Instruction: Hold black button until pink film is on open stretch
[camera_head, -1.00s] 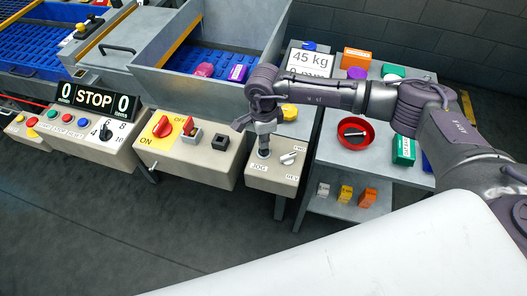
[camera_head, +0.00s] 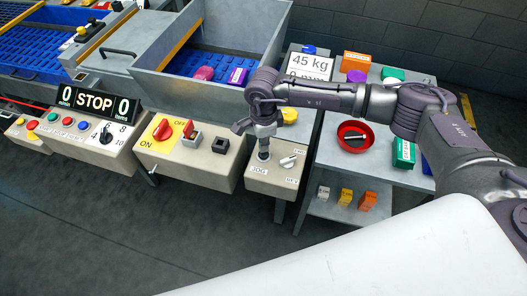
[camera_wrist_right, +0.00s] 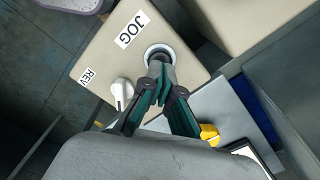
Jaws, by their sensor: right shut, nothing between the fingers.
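The black JOG button (camera_wrist_right: 158,49) sits in a pale ring on the beige control box. It is mostly hidden by my fingers. My right gripper (camera_head: 264,152) points down at it, and its fingertips (camera_wrist_right: 160,72) are together with nothing between them. They are at the button; I cannot tell whether it is pressed in. A pink film pack (camera_head: 204,73) lies on the blue belt (camera_head: 215,60) in the grey-walled trough, left of a purple pack (camera_head: 238,76). My left gripper is not in view.
A white selector knob (camera_head: 288,162) is beside the button, also in the wrist view (camera_wrist_right: 121,92). Left stand a panel with a red switch (camera_head: 188,129) and a STOP display (camera_head: 95,101). A grey side table holds a red bowl (camera_head: 342,142) and boxes.

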